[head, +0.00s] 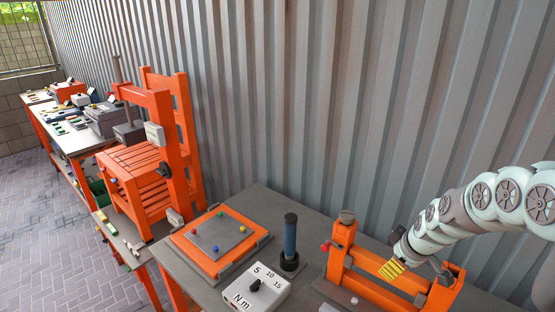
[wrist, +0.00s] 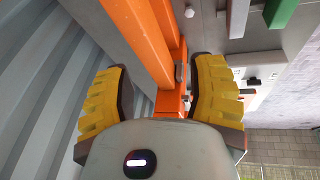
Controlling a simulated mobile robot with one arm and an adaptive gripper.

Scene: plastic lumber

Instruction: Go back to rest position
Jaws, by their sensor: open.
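My gripper (head: 392,268) is at the right in the head view, at the end of my pale segmented arm. Its yellow ribbed fingers are just above or beside the orange frame (head: 375,262) on the grey table; I cannot tell whether they touch it. In the wrist view my gripper (wrist: 160,95) has its two yellow fingers wide apart. Orange bars (wrist: 150,45) of the frame show beyond and between them, and nothing is held.
A grey box with a dial (head: 257,288), a blue cylinder (head: 290,238) on a dark base and an orange board (head: 219,243) stand left of the frame. An orange press (head: 150,150) is farther left. A corrugated wall (head: 310,100) runs behind the tables.

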